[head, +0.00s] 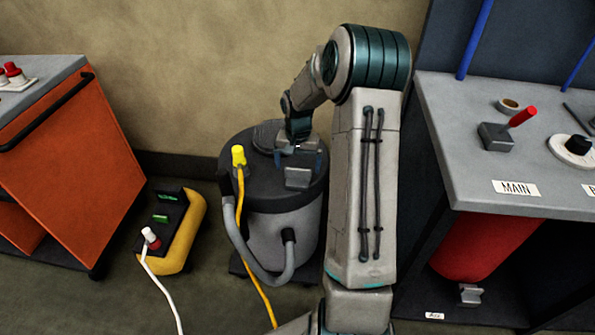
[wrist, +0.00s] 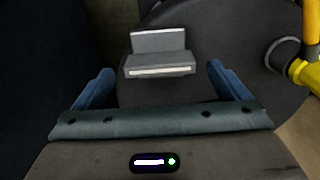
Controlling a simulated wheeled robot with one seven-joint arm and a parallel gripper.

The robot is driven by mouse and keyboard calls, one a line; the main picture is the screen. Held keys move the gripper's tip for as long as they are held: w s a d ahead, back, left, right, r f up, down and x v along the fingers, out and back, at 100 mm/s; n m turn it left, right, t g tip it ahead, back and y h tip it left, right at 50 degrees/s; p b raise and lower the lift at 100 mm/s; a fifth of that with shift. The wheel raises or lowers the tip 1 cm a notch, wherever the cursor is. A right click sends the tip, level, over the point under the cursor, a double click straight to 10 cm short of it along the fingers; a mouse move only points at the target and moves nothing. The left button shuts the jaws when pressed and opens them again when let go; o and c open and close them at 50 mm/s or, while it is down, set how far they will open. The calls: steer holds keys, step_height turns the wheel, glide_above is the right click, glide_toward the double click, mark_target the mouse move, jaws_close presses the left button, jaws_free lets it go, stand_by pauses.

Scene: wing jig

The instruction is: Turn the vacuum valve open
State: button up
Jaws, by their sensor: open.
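A red-handled lever on a dark grey block (head: 497,136) stands on the grey bench at right, behind a MAIN label. The handle (head: 523,116) tilts up to the right. A black knob on a white round base (head: 577,147) sits further right, cut by the picture edge. No label in view reads vacuum, so I cannot tell which is the valve. My gripper (head: 298,158) is open and empty, low over the lid of a dark drum, away from the bench. In the wrist view its blue fingers (wrist: 160,76) are spread, with a grey stepped block (wrist: 158,60) ahead between them.
The drum-shaped machine (head: 270,235) carries the grey block (head: 298,177), a grey hose and a yellow plug (head: 238,155) with cable. A yellow-and-black box (head: 180,235) stands left of it. An orange cabinet (head: 85,160) is at far left. A tape roll (head: 508,105) lies on the bench.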

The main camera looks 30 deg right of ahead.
mark_target(298, 174)
steer(key=shift+f, duration=1.4)
steer(key=c, duration=1)
